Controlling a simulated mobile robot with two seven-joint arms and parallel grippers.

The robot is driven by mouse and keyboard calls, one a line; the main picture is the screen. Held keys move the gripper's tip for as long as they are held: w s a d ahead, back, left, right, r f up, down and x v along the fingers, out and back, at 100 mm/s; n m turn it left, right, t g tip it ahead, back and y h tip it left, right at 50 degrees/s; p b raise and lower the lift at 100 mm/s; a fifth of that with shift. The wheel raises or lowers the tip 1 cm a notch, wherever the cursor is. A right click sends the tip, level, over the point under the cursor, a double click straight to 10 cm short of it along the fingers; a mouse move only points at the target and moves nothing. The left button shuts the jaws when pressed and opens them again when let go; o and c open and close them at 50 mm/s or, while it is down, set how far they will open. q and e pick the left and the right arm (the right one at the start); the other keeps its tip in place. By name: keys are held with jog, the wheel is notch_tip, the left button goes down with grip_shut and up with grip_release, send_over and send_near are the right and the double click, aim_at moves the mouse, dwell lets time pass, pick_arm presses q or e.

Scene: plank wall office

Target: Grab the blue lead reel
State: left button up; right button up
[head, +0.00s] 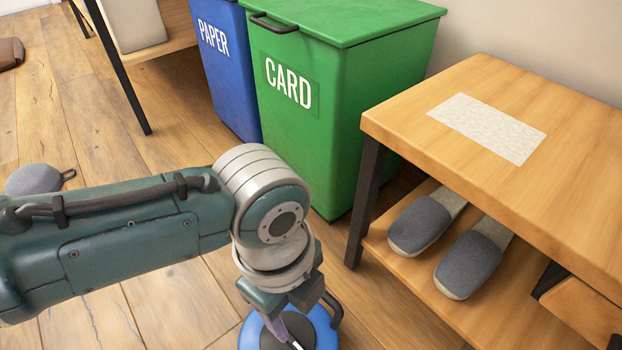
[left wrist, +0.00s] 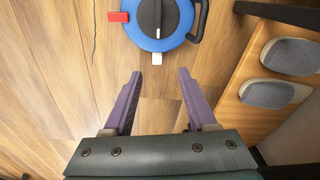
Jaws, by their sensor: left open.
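The blue lead reel (head: 323,325) lies on the wooden floor at the bottom of the head view, partly hidden by my left gripper. In the left wrist view the reel (left wrist: 152,17) shows at the top, with a dark hub, a dark handle on its right, and a red and a white tab at its rim. My left gripper (left wrist: 160,74) is open, with its purple fingers apart and only floor between them in that view. In the head view my left gripper (head: 291,335) points down over the reel. My right gripper is out of view.
A green CARD bin (head: 345,120) and a blue PAPER bin (head: 222,75) stand behind. A wooden bench (head: 575,150) is on the right, with grey slippers (head: 468,264) on its lower shelf. A grey round object (head: 38,179) lies on the floor at left.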

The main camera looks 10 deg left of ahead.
pick_arm(q)
jog(key=shift+m+y, duration=0.5)
jog(key=shift+m, duration=0.1)
jog(key=w+a+f+b, duration=0.1)
jog(key=f+b, duration=0.2)
jog(key=f, duration=0.2)
jog(key=w+a+f+b, duration=0.1)
jog(key=f+b, duration=0.3)
jog(key=f, duration=0.1)
jog(key=w+a+f+b, duration=0.1)
jog(key=f+b, duration=0.3)
jog(key=f, duration=0.1)
jog(key=shift+f, duration=0.2)
jog(key=f+b, duration=0.2)
jog(key=s+f+b, duration=0.1)
jog(key=f+b, duration=0.2)
jog(key=shift+r, duration=0.1)
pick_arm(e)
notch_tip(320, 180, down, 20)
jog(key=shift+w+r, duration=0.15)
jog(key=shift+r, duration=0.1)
pick_arm(q)
grip_shut()
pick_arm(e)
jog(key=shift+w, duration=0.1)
